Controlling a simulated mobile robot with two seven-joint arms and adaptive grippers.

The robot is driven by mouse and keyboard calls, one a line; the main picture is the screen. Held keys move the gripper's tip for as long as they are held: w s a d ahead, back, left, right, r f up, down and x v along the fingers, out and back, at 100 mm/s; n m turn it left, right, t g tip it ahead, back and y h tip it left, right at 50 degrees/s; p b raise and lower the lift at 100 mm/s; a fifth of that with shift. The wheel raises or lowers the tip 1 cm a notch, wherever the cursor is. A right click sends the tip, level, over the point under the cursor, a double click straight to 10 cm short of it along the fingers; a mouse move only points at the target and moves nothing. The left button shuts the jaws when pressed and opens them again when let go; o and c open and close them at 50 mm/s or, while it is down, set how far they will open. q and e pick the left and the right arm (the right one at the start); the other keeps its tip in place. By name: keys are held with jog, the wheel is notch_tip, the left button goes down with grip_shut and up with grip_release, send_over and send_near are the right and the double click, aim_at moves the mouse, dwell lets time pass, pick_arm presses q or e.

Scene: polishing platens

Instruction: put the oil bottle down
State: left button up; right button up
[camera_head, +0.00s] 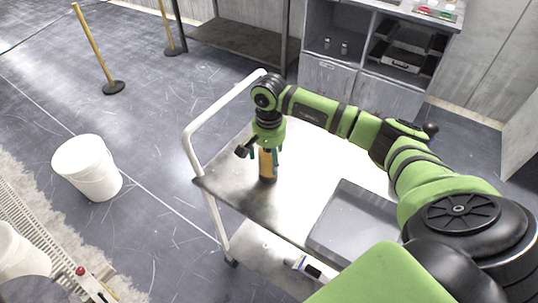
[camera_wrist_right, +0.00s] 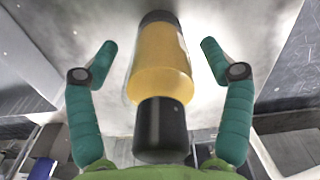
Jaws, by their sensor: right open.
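The oil bottle (camera_head: 267,165) is a yellow-amber cylinder. It appears to stand upright on the metal top of a white-railed cart (camera_head: 222,193), near its left end. My right gripper (camera_head: 266,155) is directly above and around it, pointing down. In the right wrist view the bottle (camera_wrist_right: 160,65) shows its dark cap toward the camera, between the two teal fingers of the right gripper (camera_wrist_right: 158,60). The fingers are spread, with a visible gap on both sides of the bottle. My left gripper is in neither view.
A grey tray (camera_head: 352,222) lies on the cart to the right. A bottle with a dark label (camera_head: 305,267) is low at the cart's front. A white bucket (camera_head: 88,167) stands on the floor at left. Cabinets (camera_head: 365,85) and a yellow post (camera_head: 93,50) are behind.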

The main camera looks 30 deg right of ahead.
jog(key=shift+r+p, duration=0.3)
notch_tip(320, 180, up, 10)
jog(key=b, duration=0.4)
jog(key=shift+r, duration=0.85)
